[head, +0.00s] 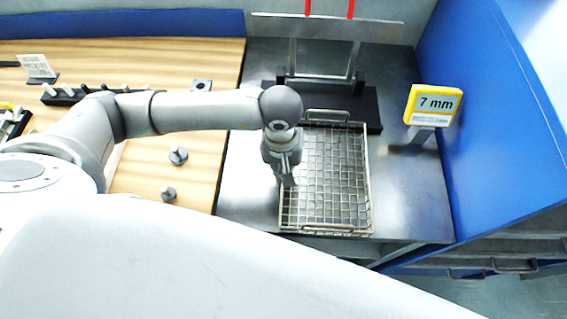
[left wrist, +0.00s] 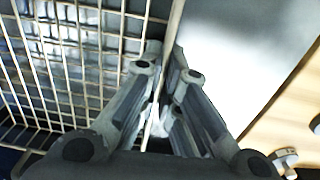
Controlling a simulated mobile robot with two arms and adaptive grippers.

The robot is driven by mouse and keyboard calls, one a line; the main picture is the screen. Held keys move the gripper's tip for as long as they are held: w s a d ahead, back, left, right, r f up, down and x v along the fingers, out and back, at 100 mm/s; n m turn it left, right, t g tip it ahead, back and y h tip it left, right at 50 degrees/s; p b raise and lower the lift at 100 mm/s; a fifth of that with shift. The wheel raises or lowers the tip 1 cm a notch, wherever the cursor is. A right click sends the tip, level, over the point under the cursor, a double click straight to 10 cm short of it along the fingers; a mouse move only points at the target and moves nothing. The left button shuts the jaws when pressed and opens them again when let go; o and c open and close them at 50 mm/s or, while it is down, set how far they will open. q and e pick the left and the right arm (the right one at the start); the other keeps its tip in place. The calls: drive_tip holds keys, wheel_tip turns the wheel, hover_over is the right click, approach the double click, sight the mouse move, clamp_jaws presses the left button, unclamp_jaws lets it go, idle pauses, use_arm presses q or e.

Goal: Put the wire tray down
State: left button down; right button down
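The wire tray (head: 370,190) is a rectangular metal mesh basket with a loop handle at its far end. It lies level over the steel worktop, its near edge close to the worktop's front edge. Whether it touches the steel is hard to tell. My left gripper (head: 288,182) points down at the tray's left rim. In the left wrist view, the fingers of my left gripper (left wrist: 163,80) are close together with the rim of the wire tray (left wrist: 176,22) between them. My right gripper is not in view.
A yellow-framed "7 mm" sign (head: 434,104) stands right of the tray. A dark fixture (head: 372,110) with a metal frame is behind it. A blue wall (head: 490,100) bounds the right. The wooden bench (head: 200,140) at left holds small metal knobs (head: 178,156). Steel left of the tray is bare.

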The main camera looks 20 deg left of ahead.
use_arm(q)
drive_tip(key=shift+f, duration=0.1)
drive_tip(key=shift+f+b, duration=0.2)
drive_tip(key=shift+b, duration=0.2)
drive_tip(key=c, duration=1.6)
unclamp_jaws()
drive_tip(key=shift+r, duration=0.1)
drive_tip(key=shift+c, duration=0.2)
